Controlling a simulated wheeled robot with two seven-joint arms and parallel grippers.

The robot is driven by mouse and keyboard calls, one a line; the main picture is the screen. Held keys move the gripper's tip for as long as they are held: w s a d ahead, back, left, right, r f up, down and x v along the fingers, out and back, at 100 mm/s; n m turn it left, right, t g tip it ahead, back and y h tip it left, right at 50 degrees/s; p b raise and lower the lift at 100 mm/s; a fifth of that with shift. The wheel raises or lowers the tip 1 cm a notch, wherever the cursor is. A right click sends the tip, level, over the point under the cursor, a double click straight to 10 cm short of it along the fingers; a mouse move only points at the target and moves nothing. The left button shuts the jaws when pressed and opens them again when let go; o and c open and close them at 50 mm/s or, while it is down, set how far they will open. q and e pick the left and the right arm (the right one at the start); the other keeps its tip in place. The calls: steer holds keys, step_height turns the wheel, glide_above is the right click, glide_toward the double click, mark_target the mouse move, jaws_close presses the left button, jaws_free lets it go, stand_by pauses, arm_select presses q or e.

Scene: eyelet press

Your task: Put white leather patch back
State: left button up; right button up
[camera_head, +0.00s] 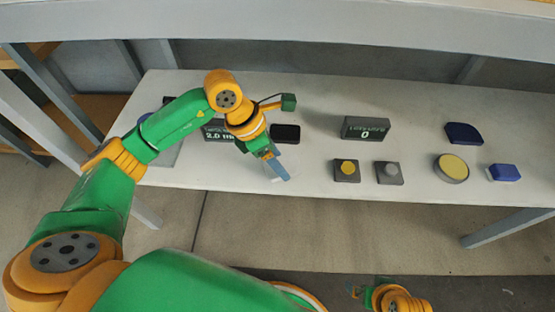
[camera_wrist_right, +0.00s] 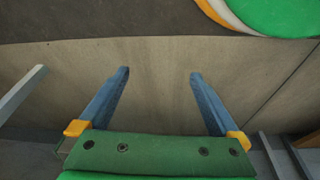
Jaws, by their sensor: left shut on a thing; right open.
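My left gripper (camera_head: 279,169) is low over the front of the white table, left of its middle, with its blue fingers pointing down toward the front edge. It is shut on a thin pale piece (camera_head: 291,157), which looks like the white leather patch. The piece barely stands out from the white tabletop, and I cannot tell whether it touches the table. My right gripper (camera_wrist_right: 159,73) is open and empty in the right wrist view, above bare floor. In the head view, part of the right arm shows at the bottom, away from the table.
On the table (camera_head: 310,190) stand a black pad (camera_head: 285,133), a display reading 0 (camera_head: 366,128), a yellow-button block (camera_head: 347,168), a grey-button block (camera_head: 389,172), a yellow-topped round tin (camera_head: 451,167), a blue block (camera_head: 504,172) and a dark blue piece (camera_head: 464,133). My left arm partly hides another display (camera_head: 217,134).

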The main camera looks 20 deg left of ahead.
steer(key=shift+r, duration=0.15)
arm_select(q)
steer(key=shift+f+b, duration=0.35)
steer(key=shift+b, duration=0.05)
arm_select(e)
steer(key=shift+r, duration=0.55)
arm_select(q)
steer(key=shift+f, duration=0.1)
arm_select(e)
steer(key=shift+r, duration=0.1)
arm_select(q)
steer(key=shift+f, duration=0.1)
steer(key=o, duration=1.5)
arm_select(e)
steer(key=shift+r, duration=0.5)
